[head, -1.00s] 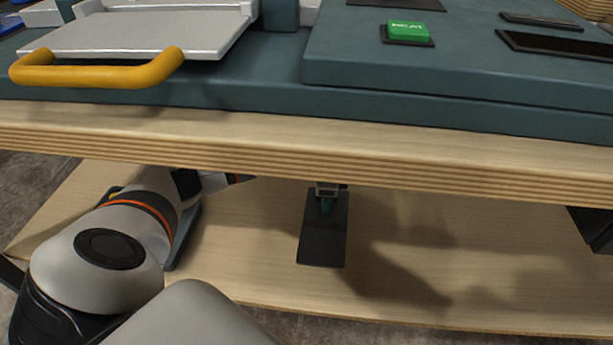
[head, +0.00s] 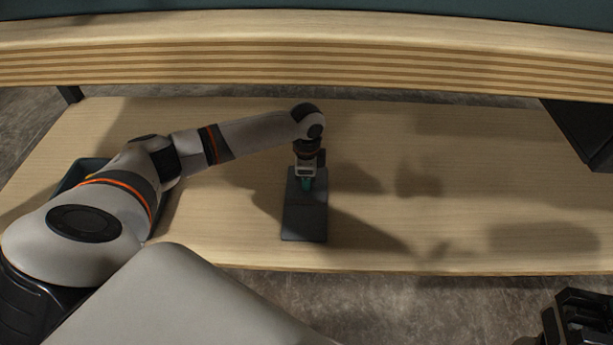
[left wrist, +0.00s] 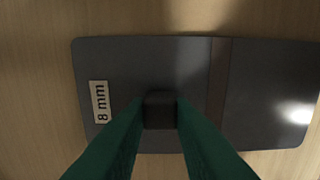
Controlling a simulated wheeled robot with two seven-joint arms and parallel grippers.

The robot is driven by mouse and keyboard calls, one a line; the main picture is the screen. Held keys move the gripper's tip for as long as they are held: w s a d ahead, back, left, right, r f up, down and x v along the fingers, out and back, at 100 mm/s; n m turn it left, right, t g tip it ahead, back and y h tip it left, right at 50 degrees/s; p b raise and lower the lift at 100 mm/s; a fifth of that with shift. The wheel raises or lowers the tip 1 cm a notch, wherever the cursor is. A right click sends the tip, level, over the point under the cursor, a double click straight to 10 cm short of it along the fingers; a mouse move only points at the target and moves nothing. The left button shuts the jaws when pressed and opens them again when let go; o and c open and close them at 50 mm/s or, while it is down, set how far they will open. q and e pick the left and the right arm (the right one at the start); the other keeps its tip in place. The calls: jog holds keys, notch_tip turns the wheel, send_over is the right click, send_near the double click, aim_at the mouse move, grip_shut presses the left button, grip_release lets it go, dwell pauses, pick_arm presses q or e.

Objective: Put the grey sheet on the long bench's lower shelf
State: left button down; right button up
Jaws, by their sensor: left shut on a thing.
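The grey sheet (head: 304,222) is a dark flat rectangle at the middle of the lower shelf (head: 450,210) in the head view. My left gripper (head: 307,186) reaches in under the bench top and is shut on the sheet from above. In the left wrist view the sheet (left wrist: 150,70) shows an "8 mm" label, a dark brownish stripe and a small dark block between my green fingertips (left wrist: 160,105). The sheet lies flat, on or just above the shelf; I cannot tell which. My right gripper (head: 583,320) shows only in part at the lower right corner.
The bench top's layered wooden edge (head: 300,62) runs above the shelf. A dark bin (head: 85,172) stands on the shelf at the left, partly behind my arm. A black box (head: 585,130) hangs at the right. The shelf right of the sheet is clear.

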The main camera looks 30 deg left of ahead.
pick_arm(q)
jog(key=c, duration=1.3)
grip_release()
jog(key=shift+o, duration=0.2)
